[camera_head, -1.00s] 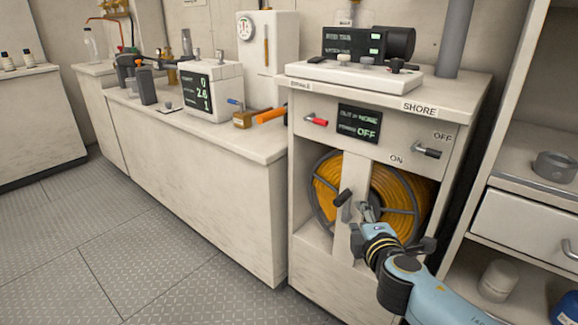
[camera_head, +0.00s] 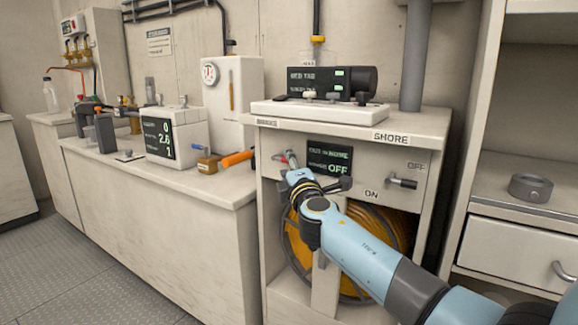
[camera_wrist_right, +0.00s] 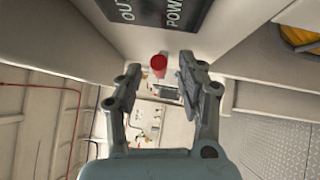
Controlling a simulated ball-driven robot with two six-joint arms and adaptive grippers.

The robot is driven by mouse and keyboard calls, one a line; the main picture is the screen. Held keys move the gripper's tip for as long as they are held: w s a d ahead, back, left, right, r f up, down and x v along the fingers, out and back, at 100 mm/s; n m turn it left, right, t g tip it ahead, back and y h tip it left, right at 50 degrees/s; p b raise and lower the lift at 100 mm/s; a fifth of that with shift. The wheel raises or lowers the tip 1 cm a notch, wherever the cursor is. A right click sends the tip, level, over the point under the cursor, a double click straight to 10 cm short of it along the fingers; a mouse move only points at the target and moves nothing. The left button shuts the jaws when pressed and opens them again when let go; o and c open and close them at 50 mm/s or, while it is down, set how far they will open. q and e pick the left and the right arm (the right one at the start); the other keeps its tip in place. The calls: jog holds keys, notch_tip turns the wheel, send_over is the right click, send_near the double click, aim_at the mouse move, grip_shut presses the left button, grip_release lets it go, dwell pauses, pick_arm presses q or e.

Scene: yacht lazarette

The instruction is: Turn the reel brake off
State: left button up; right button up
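The brake lever has a red grip (camera_head: 282,157) on the upper left front of the reel cabinet, below a label at the top edge that seems to read BRAKE. In the right wrist view the red grip (camera_wrist_right: 159,65) shows between the two spread fingers, just beyond their tips. My right gripper (camera_head: 291,163) is open and empty, right at the lever; it also shows in the wrist view (camera_wrist_right: 160,80). I cannot tell whether a finger touches the grip. The orange reel (camera_head: 380,225) is partly hidden behind my right arm. My left gripper is not in view.
A dark display (camera_head: 330,158) reading OFF sits just right of the brake lever. A second lever (camera_head: 402,182) with ON and OFF labels is farther right. A counter (camera_head: 190,180) with an orange-handled tool (camera_head: 238,158) adjoins on the left.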

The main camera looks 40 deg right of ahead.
jog(key=shift+w+d, duration=0.15)
jog(key=shift+w, duration=0.15)
grip_shut()
dwell(0.3)
